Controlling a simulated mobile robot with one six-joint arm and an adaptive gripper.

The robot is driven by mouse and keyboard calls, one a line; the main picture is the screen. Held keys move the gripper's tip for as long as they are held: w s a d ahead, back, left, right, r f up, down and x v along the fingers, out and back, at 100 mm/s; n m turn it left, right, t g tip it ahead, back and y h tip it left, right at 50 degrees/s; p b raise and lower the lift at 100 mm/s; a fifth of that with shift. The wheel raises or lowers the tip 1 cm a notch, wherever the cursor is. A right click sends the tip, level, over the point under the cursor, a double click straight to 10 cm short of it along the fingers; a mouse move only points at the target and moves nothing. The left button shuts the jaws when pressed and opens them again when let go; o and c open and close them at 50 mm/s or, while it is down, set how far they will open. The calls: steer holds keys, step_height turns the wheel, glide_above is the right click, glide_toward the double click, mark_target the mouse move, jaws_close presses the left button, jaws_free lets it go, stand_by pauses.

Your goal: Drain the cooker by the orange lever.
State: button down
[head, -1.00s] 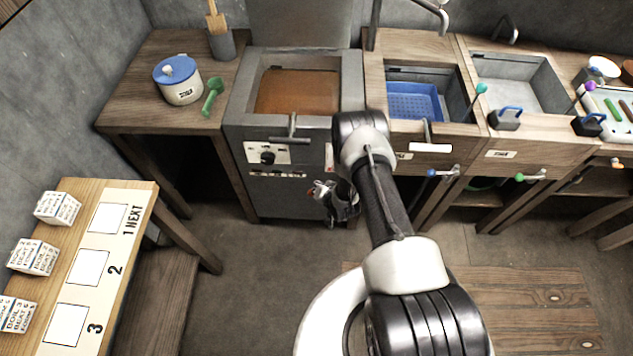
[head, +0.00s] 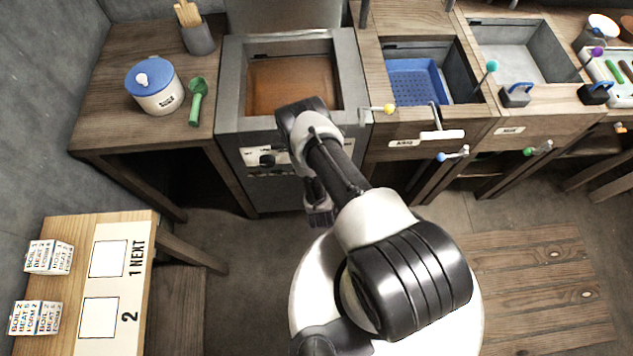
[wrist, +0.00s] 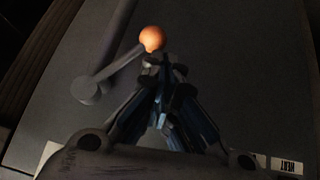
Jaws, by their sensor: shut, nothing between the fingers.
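The cooker (head: 232,80) is a grey metal box with brown liquid in its open top, at the back centre of the head view. The orange lever's ball knob (wrist: 152,38) shows in the wrist view, on a grey arm (wrist: 118,70) slanting down left to a round pivot (wrist: 87,91) on the cooker's dark front. My gripper (wrist: 160,62) is shut and empty, its fingertips just below the orange knob in the picture. I cannot tell whether they touch it. In the head view my gripper (head: 319,215) is low before the cooker, and my arm hides the lever.
A control panel with a knob (head: 267,160) is on the cooker's front. Right of it stands a basin with a blue basket (head: 415,82) and a yellow-knobbed lever (head: 389,109). A card table (head: 145,225) stands at left. Some floor (head: 250,260) is clear.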

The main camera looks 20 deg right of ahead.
steer(key=shift+s+d+f+b, duration=0.15)
steer(key=shift+d+f+b, duration=0.15)
steer(key=shift+f, duration=0.25)
steer(key=shift+s+d+f+b, duration=0.15)
steer(key=shift+f+b, duration=0.1)
steer(key=shift+f, duration=0.25)
steer(key=shift+s+d+f+b, duration=0.1)
steer(key=shift+d+f+b, duration=0.25)
steer(key=shift+d+f, duration=0.2)
